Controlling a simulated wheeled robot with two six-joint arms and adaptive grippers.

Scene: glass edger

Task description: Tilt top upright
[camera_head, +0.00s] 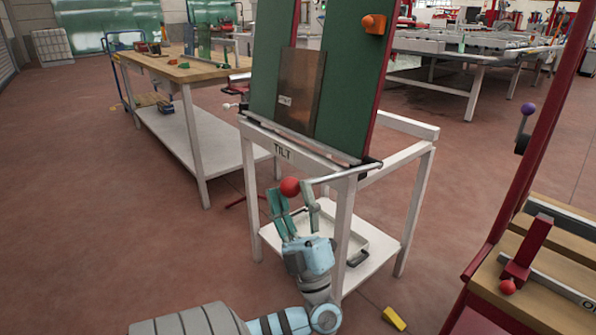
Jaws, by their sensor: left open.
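The green top (349,85) stands steeply raised on a white frame (343,235) marked TILT. A brown panel (300,92) with a small label leans on its face, above a pale ledge along the lower edge. A metal lever (338,175) runs from the lower right corner of the top to a red ball knob (290,187). My left gripper (292,194) comes up from below with its fingers open. The ball shows between the fingertips; I cannot tell whether they touch it. My right gripper is out of view.
A wooden-topped workbench (185,68) stands at the back left. A red-framed bench (545,262) with a wooden top is close on the right. A yellow block (394,318) lies on the floor. The floor at left is clear.

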